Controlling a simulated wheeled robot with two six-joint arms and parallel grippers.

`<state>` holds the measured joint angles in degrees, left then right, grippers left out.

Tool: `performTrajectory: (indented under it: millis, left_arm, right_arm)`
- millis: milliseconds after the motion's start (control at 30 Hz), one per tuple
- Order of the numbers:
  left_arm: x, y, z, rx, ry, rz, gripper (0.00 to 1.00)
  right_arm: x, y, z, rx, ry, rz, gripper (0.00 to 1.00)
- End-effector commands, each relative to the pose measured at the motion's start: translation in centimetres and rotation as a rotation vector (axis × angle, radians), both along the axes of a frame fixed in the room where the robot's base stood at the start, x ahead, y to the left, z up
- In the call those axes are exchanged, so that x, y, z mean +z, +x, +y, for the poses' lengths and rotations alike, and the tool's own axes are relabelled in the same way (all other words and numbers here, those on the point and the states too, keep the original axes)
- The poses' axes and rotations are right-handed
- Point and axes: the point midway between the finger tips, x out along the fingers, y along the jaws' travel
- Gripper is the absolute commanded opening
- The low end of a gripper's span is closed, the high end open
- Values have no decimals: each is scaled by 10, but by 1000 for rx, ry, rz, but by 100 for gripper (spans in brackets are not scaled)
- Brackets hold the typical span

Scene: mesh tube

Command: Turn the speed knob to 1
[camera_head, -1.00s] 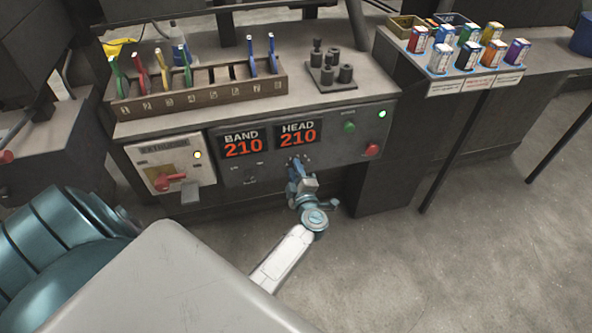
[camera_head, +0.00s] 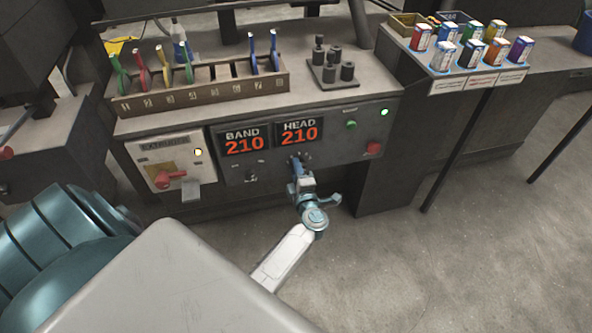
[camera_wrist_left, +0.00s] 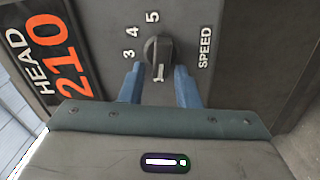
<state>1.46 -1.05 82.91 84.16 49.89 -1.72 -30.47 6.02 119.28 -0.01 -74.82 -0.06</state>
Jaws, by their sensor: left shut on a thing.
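The dark round speed knob (camera_wrist_left: 158,50) with a white pointer mark is on the grey control panel, beside the printed word SPEED. The numbers 3, 4 and 5 show around it in the left wrist view; the pointer faces down toward my gripper, away from them. Any lower numbers are hidden behind the gripper. My left gripper (camera_wrist_left: 159,86) has its blue fingers on either side of the knob and is shut on it. In the head view my left gripper (camera_head: 297,168) reaches the panel just below the HEAD display. My right gripper is not in view.
The BAND (camera_head: 244,141) and HEAD (camera_head: 299,132) displays both read 210. A green button (camera_head: 351,125) and a red button (camera_head: 373,147) are to the right. A red handle (camera_head: 171,178) is on the left panel. Free floor lies in front on the right.

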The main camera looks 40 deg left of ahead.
Motion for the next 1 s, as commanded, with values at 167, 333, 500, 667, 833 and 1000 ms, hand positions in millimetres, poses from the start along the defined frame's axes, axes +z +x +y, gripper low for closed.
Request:
performTrajectory:
  millis: [167,333,500,667,833,1000]
  left_arm:
    - [-1,0,-1,-1,-2,1,36]
    - [-1,-1,-1,-1,-1,1,36]
    - [-1,-11,-14,-1,-3,1,36]
    - [-3,-32,-38,0,-5,3,36]
    - [-2,-54,-63,0,-5,3,36]
    - [-2,-67,-79,0,-4,2,36]
  right_arm:
    - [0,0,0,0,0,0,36]
    - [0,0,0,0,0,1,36]
    - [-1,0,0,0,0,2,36]
    - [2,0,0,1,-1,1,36]
    - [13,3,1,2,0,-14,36]
    - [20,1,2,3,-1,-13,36]
